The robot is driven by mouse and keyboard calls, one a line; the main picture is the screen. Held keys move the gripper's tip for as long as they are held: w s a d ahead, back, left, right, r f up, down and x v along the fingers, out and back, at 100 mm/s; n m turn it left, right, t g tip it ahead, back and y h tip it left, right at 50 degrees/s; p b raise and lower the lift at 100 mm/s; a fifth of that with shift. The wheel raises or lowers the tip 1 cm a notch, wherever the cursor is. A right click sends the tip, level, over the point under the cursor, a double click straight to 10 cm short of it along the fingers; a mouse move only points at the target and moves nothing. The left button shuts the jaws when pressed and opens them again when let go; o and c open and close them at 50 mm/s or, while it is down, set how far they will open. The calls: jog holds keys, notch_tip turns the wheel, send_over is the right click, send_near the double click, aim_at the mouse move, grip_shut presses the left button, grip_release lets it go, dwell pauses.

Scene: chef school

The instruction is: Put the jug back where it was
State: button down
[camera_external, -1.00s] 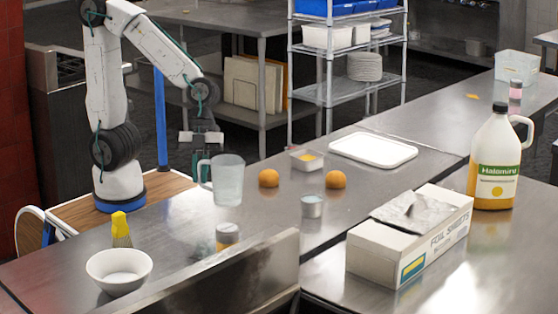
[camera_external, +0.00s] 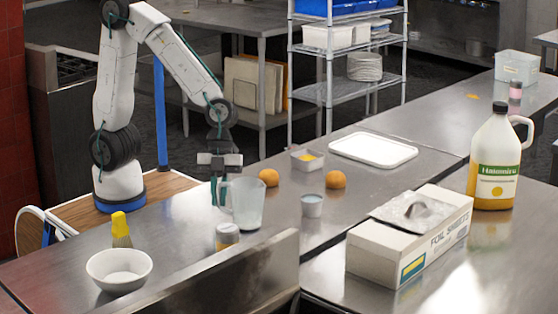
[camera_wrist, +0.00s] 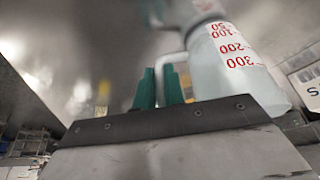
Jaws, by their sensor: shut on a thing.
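The jug (camera_external: 249,205) is a clear measuring jug, upright over the near part of the steel counter, with its handle on the left. My gripper (camera_external: 219,192) is shut on the jug's handle, pointing down from above. I cannot tell surely whether the jug's base touches the counter. In the wrist view the jug (camera_wrist: 245,75) shows on the right with red volume marks, and my green fingertips (camera_wrist: 162,88) are at its handle.
A spice jar (camera_external: 227,237) stands close in front of the jug. A metal cup (camera_external: 312,206) and two oranges (camera_external: 336,180) are to its right. A yellow brush (camera_external: 121,230) and white bowl (camera_external: 119,270) are left. A foil box (camera_external: 385,255) stands further right.

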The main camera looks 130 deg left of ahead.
jog(key=shift+f, duration=0.15)
jog(key=c, duration=1.5)
grip_release()
jog(key=v, duration=1.2)
jog(key=s+d+n+y, duration=0.1)
jog(key=s+d+n, duration=0.1)
jog(key=s, duration=0.5)
jog(key=s+d+n+g+y, duration=0.1)
jog(key=s+d+n, duration=0.1)
jog(key=s+n, duration=0.3)
jog(key=s+d+n+y, duration=0.1)
jog(key=s+d+n, duration=0.1)
jog(key=s, duration=0.8)
jog(key=shift+s+d+f+n+g+y, duration=0.15)
jog(key=shift+s+n+g+y, duration=0.2)
jog(key=shift+n, duration=0.45)
